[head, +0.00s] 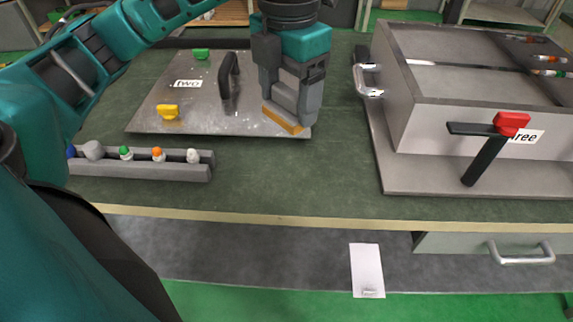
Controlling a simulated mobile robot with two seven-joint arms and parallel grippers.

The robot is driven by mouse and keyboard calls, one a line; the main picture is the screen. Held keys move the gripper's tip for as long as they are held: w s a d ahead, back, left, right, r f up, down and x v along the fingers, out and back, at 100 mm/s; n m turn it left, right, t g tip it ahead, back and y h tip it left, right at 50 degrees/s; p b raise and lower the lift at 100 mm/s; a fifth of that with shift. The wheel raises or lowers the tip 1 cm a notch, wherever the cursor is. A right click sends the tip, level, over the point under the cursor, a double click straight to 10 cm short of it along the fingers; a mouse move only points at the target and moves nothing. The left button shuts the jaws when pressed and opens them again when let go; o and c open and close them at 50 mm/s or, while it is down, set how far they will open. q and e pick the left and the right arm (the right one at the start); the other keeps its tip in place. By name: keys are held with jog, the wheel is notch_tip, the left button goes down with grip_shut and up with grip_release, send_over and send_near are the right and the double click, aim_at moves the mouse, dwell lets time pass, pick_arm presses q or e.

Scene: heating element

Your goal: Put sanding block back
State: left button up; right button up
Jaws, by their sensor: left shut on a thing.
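My left gripper (292,112) comes down from the top and is shut on the sanding block (284,121), a flat piece with an orange-yellow side. The block is at the right edge of the grey metal plate labelled "two" (153,117). I cannot tell whether the block touches the plate or is just above it. My right gripper is not in view.
A grey rack (140,171) with several coloured-top items stands at the front left of the green table (290,185). A large grey box (440,110) with a red-and-black lever (490,150) fills the right side.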

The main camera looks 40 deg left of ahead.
pick_arm(q)
notch_tip(320, 180, down, 8)
jog(key=shift+f+b, duration=0.15)
jog(key=shift+b, duration=0.85)
notch_tip(320, 180, down, 4)
jog(key=shift+f+b, duration=0.25)
jog(key=shift+b, duration=0.4)
jog(key=shift+f, duration=0.35)
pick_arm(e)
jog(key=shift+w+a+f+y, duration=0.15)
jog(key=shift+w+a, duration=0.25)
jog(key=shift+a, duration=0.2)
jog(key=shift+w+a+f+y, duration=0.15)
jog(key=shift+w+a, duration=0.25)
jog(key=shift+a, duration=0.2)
pick_arm(q)
jog(key=o, duration=1)
jog(key=shift+f, duration=0.1)
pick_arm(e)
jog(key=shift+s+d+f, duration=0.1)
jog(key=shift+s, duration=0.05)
